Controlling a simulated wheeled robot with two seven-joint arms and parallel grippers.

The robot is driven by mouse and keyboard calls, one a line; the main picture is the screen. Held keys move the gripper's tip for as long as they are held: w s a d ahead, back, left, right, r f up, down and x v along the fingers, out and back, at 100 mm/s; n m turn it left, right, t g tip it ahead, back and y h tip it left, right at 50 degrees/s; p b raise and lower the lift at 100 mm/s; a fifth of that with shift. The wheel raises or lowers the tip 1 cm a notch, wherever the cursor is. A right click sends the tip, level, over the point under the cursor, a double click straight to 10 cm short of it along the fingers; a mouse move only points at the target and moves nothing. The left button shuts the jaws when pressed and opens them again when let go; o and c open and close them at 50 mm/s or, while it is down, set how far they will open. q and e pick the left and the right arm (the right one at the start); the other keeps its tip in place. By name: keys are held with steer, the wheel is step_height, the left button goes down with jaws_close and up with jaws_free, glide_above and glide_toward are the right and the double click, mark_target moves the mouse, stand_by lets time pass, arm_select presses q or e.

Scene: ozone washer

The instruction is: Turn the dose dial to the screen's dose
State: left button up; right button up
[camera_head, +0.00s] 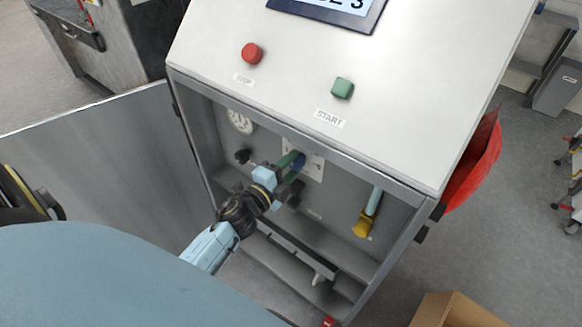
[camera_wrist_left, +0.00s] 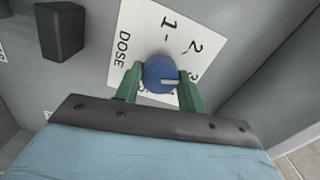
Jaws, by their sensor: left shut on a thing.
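The blue dose dial (camera_wrist_left: 160,75) is on a white plate (camera_wrist_left: 150,30) marked DOSE, with 1, 2 and a partly covered 3 showing. In the head view the left gripper (camera_head: 288,164) reaches into the cabinet, and part of the dial (camera_head: 298,165) shows. The screen (camera_head: 335,8) is cut off by the top edge. My right gripper is not in view.
The open cabinet door (camera_head: 90,150) stands to the left. A gauge (camera_head: 240,121), a dark knob (camera_head: 242,156) and a yellow-handled lever (camera_head: 363,225) are inside around the dial. Red STOP (camera_head: 252,53) and green START (camera_head: 342,88) buttons sit on the sloped panel above.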

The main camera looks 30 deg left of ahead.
arm_select(q)
steer(key=m, duration=0.2)
steer(key=shift+m+b, duration=0.3)
steer(key=shift+m, duration=0.4)
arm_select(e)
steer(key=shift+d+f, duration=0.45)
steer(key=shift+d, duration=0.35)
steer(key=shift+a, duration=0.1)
arm_select(q)
steer(key=o, duration=1)
steer(key=shift+c, duration=0.2)
